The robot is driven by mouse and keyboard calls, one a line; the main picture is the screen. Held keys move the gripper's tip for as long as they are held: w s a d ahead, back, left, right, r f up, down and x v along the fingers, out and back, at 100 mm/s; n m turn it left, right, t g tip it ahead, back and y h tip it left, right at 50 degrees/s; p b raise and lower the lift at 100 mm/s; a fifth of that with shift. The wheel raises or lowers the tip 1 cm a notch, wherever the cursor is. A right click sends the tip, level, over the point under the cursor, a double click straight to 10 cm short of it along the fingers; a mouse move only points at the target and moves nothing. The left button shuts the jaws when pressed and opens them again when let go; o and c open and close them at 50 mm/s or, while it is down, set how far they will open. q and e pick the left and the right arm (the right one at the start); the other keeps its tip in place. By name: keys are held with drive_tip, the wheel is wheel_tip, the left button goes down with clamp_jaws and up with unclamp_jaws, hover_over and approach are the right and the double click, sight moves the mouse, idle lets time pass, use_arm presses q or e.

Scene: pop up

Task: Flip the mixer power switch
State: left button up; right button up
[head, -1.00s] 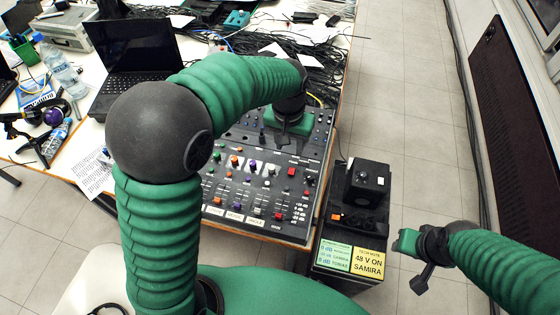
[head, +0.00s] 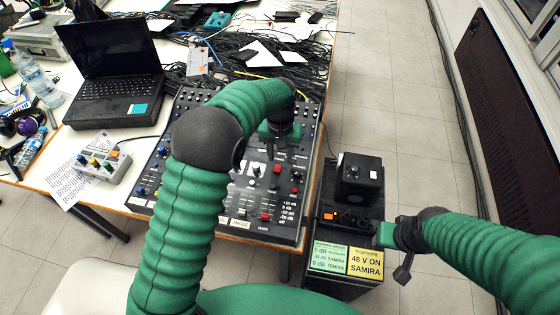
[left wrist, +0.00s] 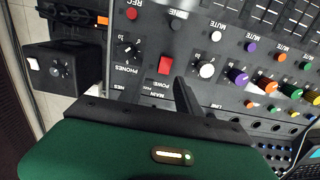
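The mixer (head: 240,205) is a black console with knobs, faders and buttons at the table's right end. Its red power switch (left wrist: 165,65), beside the label POWER, shows in the left wrist view; in the head view it is a small red patch (head: 281,143) beside my gripper.
A black box with a knob (head: 360,178) sits on the dark side stand, which bears note cards (head: 364,262). A laptop (head: 115,85), a bottle (head: 36,75), a small grey knob box (head: 100,165) and tangled cables crowd the table. The floor at right is clear.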

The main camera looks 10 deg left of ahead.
sight(279, 165)
use_arm(q)
drive_tip(key=f, duration=0.2)
drive_tip(key=shift+a+f, duration=0.2)
drive_tip(key=shift+f, duration=0.1)
drive_tip(key=shift+a+f, duration=0.3)
drive_tip(key=shift+d, duration=0.3)
drive_tip(key=c, duration=0.8)
clamp_jaws()
drive_tip(key=shift+a, duration=0.1)
